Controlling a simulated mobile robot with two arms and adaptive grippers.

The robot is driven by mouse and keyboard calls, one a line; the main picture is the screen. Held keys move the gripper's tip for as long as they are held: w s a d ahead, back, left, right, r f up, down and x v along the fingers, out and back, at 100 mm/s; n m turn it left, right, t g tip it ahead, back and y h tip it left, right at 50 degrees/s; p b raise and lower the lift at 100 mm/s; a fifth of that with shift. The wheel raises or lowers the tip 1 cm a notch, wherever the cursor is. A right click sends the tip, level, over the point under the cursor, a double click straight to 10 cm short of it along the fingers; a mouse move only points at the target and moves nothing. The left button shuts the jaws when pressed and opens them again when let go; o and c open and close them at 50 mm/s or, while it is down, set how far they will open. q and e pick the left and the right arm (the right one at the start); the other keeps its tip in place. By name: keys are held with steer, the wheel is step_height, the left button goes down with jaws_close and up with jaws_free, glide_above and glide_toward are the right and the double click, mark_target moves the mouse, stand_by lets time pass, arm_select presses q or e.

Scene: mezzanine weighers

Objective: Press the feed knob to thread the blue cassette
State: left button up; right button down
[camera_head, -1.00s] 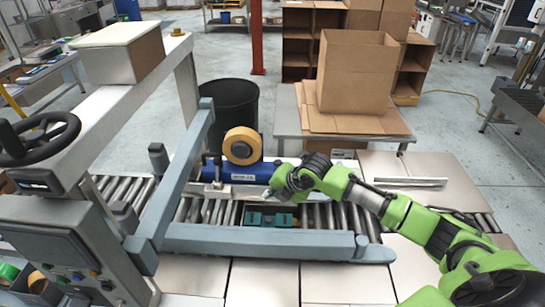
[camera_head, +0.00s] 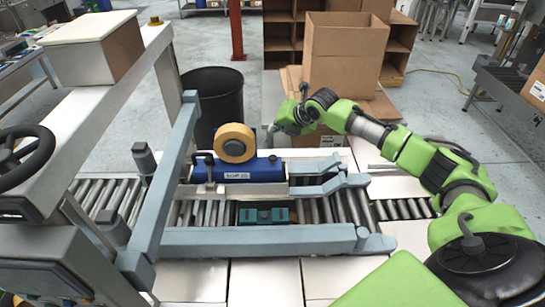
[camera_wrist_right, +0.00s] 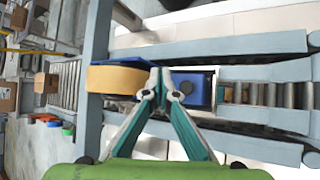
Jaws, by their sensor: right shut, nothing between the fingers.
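The blue cassette (camera_head: 250,171) sits across the roller conveyor and carries a tan tape roll (camera_head: 235,143). In the right wrist view the blue cassette (camera_wrist_right: 201,84) lies just beyond my fingers, with the tape roll (camera_wrist_right: 118,80) at left. A small dark round knob (camera_wrist_right: 186,87) shows on its blue face, just right of my fingertips; I cannot tell whether they touch. My right gripper (camera_head: 270,138) is at the cassette's right end, shut and empty. Its fingertips (camera_wrist_right: 160,75) meet in the right wrist view. My left gripper is out of view.
A grey frame post (camera_head: 165,185) and front rail (camera_head: 260,237) border the conveyor. Grey guide arms (camera_head: 330,185) lie right of the cassette. A black bin (camera_head: 214,100) stands behind, and an open carton (camera_head: 345,55) stands back right.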

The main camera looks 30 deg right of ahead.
steer(key=f+b, duration=0.1)
steer(key=f, duration=0.1)
steer(key=b, duration=0.6)
glide_above(274, 158)
step_height(274, 158, down, 6)
steer(key=shift+d+r, duration=0.1)
steer(key=shift+r, duration=0.05)
steer(key=shift+f, duration=0.6)
steer(key=shift+f, duration=0.15)
stand_by(0.4)
steer(key=shift+f, duration=0.3)
